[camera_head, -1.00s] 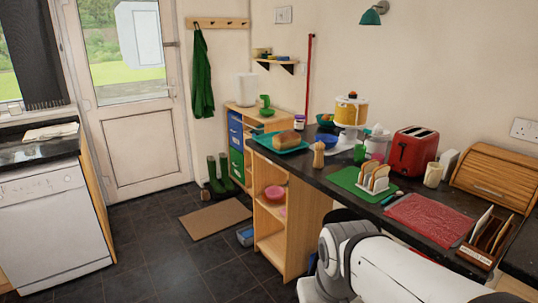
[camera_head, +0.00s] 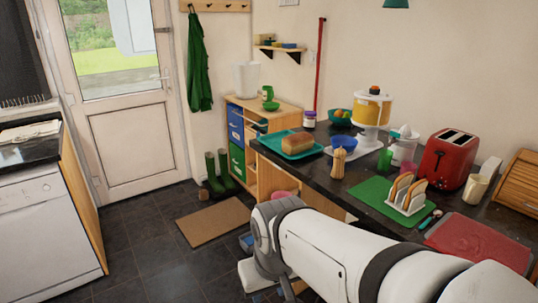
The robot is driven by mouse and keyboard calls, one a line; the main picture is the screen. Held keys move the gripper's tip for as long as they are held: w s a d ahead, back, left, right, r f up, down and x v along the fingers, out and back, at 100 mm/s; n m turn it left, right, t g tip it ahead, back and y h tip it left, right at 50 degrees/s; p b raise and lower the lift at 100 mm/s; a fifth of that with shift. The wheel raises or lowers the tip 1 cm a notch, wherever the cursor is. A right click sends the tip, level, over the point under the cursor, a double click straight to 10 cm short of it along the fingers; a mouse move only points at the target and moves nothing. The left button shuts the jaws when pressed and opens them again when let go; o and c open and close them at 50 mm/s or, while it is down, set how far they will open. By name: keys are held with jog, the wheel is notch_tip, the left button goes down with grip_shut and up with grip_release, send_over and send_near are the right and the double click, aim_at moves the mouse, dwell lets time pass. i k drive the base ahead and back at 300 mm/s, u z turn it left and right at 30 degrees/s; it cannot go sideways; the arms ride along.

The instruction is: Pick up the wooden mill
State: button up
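The wooden mill (camera_head: 338,163) is a small, light wooden turned shape with a round knob on top. It stands upright on the dark granite counter near the front edge, in front of the blue bowl. My white arm comes in from the lower right of the view, below and in front of the counter. The arm's visible end is left of and below the mill, apart from it. My gripper is not clearly visible.
The mill is near a teal tray with bread (camera_head: 296,147), the blue bowl (camera_head: 344,142) and a green board (camera_head: 385,196) with a toast rack (camera_head: 406,193). A red toaster (camera_head: 447,159) and a yellow-and-white container (camera_head: 373,108) stand behind. Bare counter lies around the mill.

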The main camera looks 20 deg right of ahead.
aim_at(337, 173)
jog(key=z, duration=0.25)
jog(key=i, duration=0.6)
jog(key=z, duration=0.65)
jog(key=i, duration=0.5)
jog(key=u, duration=0.1)
